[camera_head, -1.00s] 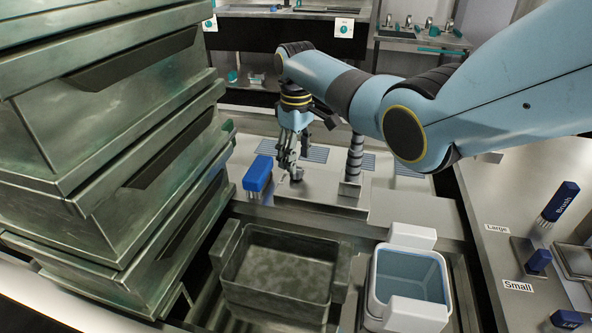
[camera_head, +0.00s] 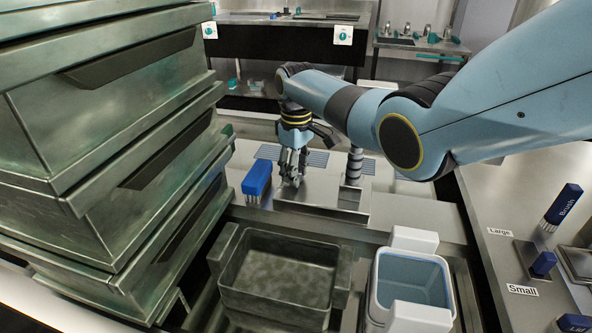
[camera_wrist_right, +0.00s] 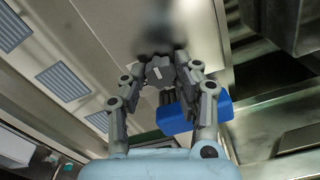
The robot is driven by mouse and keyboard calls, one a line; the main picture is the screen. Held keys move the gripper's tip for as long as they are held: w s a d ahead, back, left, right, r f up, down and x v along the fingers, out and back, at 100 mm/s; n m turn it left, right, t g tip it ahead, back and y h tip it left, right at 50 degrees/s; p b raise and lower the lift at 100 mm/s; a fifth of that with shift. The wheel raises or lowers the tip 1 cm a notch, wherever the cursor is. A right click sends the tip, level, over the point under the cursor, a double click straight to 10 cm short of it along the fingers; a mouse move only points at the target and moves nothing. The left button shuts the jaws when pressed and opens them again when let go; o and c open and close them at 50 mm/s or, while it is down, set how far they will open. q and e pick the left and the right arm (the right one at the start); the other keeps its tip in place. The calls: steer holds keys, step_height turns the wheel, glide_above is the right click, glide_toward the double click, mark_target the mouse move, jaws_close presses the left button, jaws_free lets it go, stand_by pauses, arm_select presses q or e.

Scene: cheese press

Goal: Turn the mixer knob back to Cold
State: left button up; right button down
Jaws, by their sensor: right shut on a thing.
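The mixer knob (camera_wrist_right: 158,72) is a small grey lobed knob on a metal plate (camera_head: 322,200) behind the sinks. My right gripper (camera_head: 291,178) reaches down over it from above, its fingers around the knob. In the right wrist view the fingers of this gripper (camera_wrist_right: 160,75) close on the knob from both sides. The knob is mostly hidden by the fingers in the head view. No Cold marking is readable. My left gripper is not in view.
A blue brush (camera_head: 257,177) stands just left of my right gripper; it also shows in the right wrist view (camera_wrist_right: 180,118). A dark ribbed spout (camera_head: 353,166) rises to the right. A grey tub (camera_head: 278,301) and white container (camera_head: 411,240) sit in front. Stacked metal boxes (camera_head: 95,130) fill the left.

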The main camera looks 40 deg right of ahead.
steer(key=shift+m, duration=0.3)
steer(key=shift+r+m+p, duration=0.15)
steer(key=shift+m+p, duration=0.8)
steer(key=shift+m, duration=0.25)
steer(key=m+p, duration=0.1)
steer(key=m, duration=0.3)
steer(key=shift+w+m, duration=0.1)
steer(key=shift+m, duration=0.2)
steer(key=m+p, duration=0.1)
steer(key=m, duration=0.9)
steer(key=shift+p, duration=0.4)
steer(key=shift+w+m, duration=0.1)
steer(key=shift+m, duration=0.2)
steer(key=c, duration=1)
jaws_free()
step_height(320, 180, up, 12)
steer(key=shift+f, duration=0.1)
